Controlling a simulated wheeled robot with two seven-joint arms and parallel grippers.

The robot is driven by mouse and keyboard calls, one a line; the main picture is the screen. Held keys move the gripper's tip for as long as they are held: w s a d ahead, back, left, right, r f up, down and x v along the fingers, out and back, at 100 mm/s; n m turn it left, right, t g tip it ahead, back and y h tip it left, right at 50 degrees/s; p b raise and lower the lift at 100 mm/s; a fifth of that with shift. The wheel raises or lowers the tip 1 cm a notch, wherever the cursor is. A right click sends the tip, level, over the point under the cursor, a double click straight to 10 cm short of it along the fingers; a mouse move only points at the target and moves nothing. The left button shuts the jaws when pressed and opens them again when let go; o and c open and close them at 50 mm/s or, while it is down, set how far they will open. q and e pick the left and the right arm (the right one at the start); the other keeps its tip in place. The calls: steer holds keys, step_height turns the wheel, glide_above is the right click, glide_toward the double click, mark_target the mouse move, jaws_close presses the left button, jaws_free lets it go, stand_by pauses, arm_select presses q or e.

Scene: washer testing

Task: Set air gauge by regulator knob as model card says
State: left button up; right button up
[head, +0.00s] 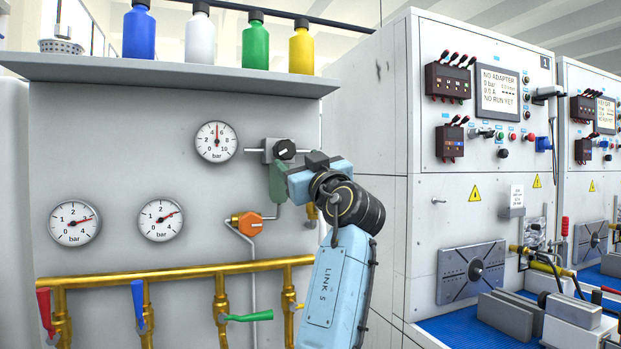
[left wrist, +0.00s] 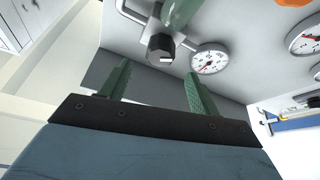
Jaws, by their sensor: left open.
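The air gauge (head: 216,142) is a round white dial on the grey wall panel, scaled 0 to 10 bar. Its red needle points almost straight up, between 4 and 6. The black regulator knob (head: 285,149) is to its right, above a green bowl. In the left wrist view, the knob (left wrist: 160,47) shows a white mark, with the gauge (left wrist: 209,60) beside it. My left gripper (left wrist: 159,68) is open and empty, its green fingers pointing towards the knob but apart from it. In the head view the gripper (head: 318,161) is just right of and below the knob. A white card (head: 517,195) hangs on the washer tester; its text is unreadable.
Two more bar gauges (head: 75,223) (head: 161,220) sit lower left. A brass pipe (head: 180,270) with coloured valve levers runs below. An orange fitting (head: 248,224) is below the regulator. A shelf (head: 170,72) with coloured bottles overhangs. The tester cabinet (head: 385,110) stands right.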

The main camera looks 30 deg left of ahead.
arm_select(q)
steer(key=v, duration=0.5)
steer(key=shift+d+b, duration=0.1)
steer(key=shift+b, duration=0.2)
arm_select(e)
steer(key=shift+d+f, duration=0.2)
steer(key=shift+d, duration=0.4)
steer(key=shift+d+f, duration=0.15)
steer(key=shift+d, duration=0.45)
steer(key=shift+w+a, duration=0.1)
steer(key=shift+a, duration=0.25)
stand_by(0.8)
